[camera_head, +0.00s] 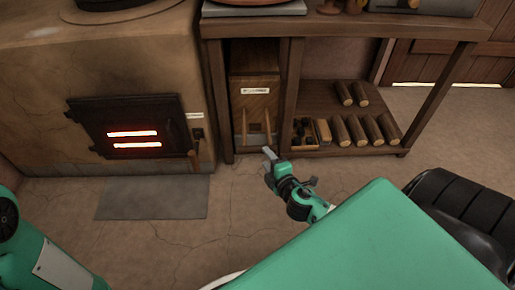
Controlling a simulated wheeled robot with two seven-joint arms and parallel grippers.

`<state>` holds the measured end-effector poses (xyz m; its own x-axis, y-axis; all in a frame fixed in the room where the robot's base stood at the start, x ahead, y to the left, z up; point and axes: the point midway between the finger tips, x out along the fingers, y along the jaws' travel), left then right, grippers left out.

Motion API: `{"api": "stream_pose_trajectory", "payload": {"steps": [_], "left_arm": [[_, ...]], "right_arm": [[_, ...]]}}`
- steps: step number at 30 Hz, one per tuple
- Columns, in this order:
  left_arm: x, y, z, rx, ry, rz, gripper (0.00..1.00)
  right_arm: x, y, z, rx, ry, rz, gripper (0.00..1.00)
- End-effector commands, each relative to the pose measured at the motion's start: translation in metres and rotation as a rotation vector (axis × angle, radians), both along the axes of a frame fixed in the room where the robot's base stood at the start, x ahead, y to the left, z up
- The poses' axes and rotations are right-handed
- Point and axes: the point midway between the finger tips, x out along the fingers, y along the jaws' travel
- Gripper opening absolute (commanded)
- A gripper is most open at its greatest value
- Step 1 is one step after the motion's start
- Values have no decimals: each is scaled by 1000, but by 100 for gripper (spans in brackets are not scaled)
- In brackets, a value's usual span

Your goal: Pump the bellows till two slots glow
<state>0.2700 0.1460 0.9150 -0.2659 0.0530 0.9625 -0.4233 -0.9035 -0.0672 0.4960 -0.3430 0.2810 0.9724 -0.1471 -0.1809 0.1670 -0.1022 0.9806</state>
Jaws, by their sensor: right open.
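The stove door (129,126) is dark metal and closed in the front of the clay stove, at left. Two horizontal slots (134,139) in it glow orange-red, one above the other. A wooden box with a pale label (254,100) stands under the bench, with two upright wooden sticks at its lower front; it looks like the bellows, but the label is too small to read. My right gripper (270,157) is open and empty, in front of the box's lower end and apparently apart from it. My left arm shows at the lower left; its gripper is out of view.
Several cut logs (357,131) lie on the bench's lower shelf, beside a small box of dark lumps (304,134). A grey floor plate (153,198) lies before the stove. A short wooden handle (196,154) hangs at the stove's right edge. The floor between is clear.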

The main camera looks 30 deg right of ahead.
Motion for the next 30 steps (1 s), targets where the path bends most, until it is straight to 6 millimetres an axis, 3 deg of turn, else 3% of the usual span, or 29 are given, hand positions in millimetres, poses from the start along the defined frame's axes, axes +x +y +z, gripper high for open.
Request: {"api": "stream_pose_trajectory", "payload": {"steps": [6, 15, 30], "left_arm": [[-1, -1, -14, -3, 0, 0, 0], [-6, -2, -21, -7, -12, 0, 0], [-7, -2, -22, -18, -13, -7, 0]], "right_arm": [[35, -6, -9, -3, -3, 1, 47], [70, -11, -15, 0, -2, 1, 47], [80, -12, -15, 0, 0, 0, 45]]}}
